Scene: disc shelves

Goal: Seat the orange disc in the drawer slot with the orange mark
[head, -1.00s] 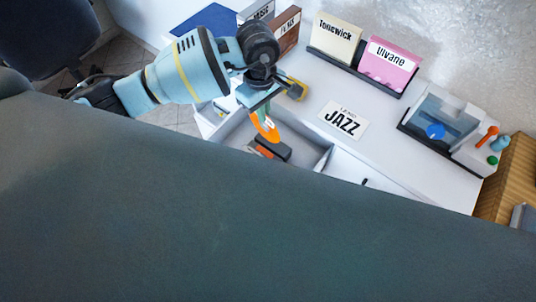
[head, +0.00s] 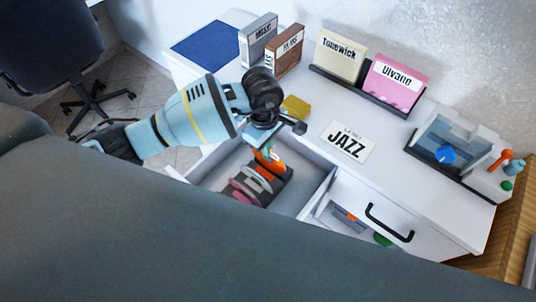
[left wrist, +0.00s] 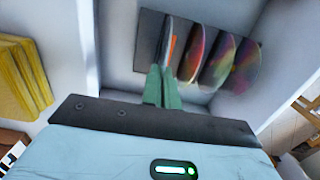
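My left gripper (head: 267,148) points down into the open drawer (head: 315,190). It is shut on the orange disc (head: 270,160), which hangs edge-on below the fingertips at the far end of a dark slotted rack. In the left wrist view the green fingers (left wrist: 163,88) are close together, with the thin disc edge (left wrist: 166,42) just beyond them, over the dark rack (left wrist: 149,32). An orange patch (left wrist: 173,52) shows beside that edge. I cannot tell whether the disc is fully down in a slot. My right gripper is not in view.
Other discs (head: 243,188) stand in the same rack, close beside the held one. A second compartment (head: 325,215) with a black handle (head: 390,225) is at the right. A yellow block (head: 295,107), a JAZZ card (head: 347,142) and the sleeve holder (head: 360,90) are on the white top.

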